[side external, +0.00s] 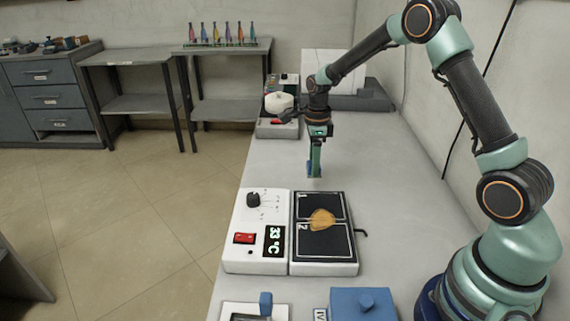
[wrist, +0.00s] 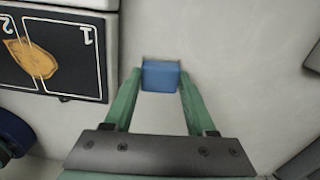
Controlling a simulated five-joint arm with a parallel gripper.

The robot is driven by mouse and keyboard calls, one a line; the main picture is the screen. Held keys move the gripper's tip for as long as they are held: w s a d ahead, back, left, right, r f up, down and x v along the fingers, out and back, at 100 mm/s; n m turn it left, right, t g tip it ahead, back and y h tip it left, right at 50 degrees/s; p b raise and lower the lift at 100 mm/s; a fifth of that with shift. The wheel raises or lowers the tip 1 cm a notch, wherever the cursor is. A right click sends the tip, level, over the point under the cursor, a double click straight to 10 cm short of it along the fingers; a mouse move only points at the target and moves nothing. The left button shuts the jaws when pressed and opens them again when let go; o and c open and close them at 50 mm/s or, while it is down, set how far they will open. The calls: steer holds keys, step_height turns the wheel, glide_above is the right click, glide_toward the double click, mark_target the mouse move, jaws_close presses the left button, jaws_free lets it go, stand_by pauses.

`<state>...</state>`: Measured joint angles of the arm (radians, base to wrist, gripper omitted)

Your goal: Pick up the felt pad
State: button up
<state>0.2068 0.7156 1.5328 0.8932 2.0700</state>
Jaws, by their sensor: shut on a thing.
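My gripper (side external: 315,172) hangs over the bench just beyond the hot plate, fingers pointing down. In the wrist view my gripper (wrist: 160,80) is shut on a small blue block (wrist: 160,76), one finger against each side. The block is the only thing held and looks to be the felt pad, though its material cannot be told.
A hot plate (side external: 325,268) with black panels 1 and 2 has a tan, flat piece (side external: 321,219) on it; its control box (side external: 240,262) reads 33 °C. A blue lidded box (side external: 350,303) stands in front. Bench right of the plate is mostly clear.

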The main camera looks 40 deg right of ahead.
step_height(320, 180, up, 15)
steer(key=shift+r, duration=0.1)
